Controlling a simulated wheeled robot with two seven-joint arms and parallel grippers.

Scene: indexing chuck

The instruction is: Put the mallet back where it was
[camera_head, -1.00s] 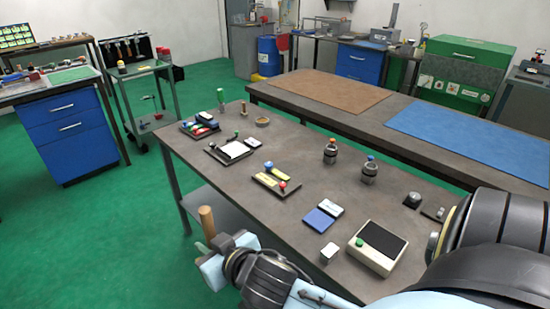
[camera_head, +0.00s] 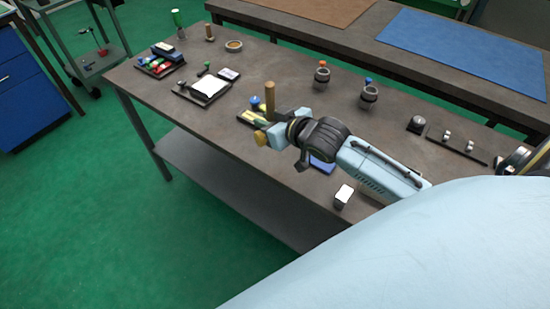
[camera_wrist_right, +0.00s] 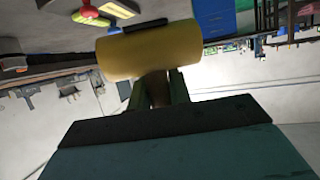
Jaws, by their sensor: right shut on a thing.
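In the right wrist view the thick yellow mallet head (camera_wrist_right: 150,50) lies just beyond the fingers. A brown piece between them is largely hidden. My left gripper is not in view. No marked place for the mallet is clear.
The grey worktable (camera_head: 212,112) carries a tray of coloured pieces (camera_head: 160,66), a tray with a white card (camera_head: 205,90), a ring dish (camera_head: 234,46) and two dark holders (camera_head: 321,77) (camera_head: 368,96). A white block (camera_head: 343,195) is near the front edge. The table's middle is fairly clear.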

